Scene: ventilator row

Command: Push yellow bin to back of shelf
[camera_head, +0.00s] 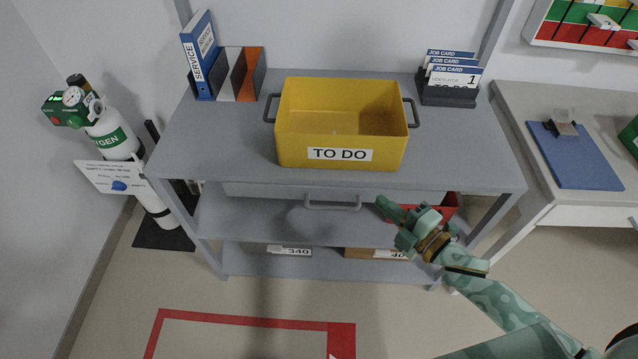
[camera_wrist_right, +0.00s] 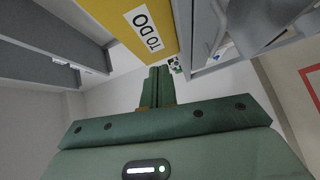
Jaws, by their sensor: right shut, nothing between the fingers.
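The yellow bin (camera_head: 290,152) with a "TO DO" label and dark side handles stands upright on the grey shelf's top board (camera_head: 455,150), its front near the board's front edge. It looks empty. My right gripper (camera_head: 383,204) is shut and empty, in front of the shelf, just below the top board's front edge and right of the bin's label. In the right wrist view the shut fingers (camera_wrist_right: 160,72) point past the yellow bin (camera_wrist_right: 110,18), whose front is close by; I cannot tell if they touch. My left gripper is not in view.
A drawer handle (camera_head: 332,205) and a red bin (camera_head: 450,205) are below. An oxygen cylinder (camera_head: 112,135) stands left.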

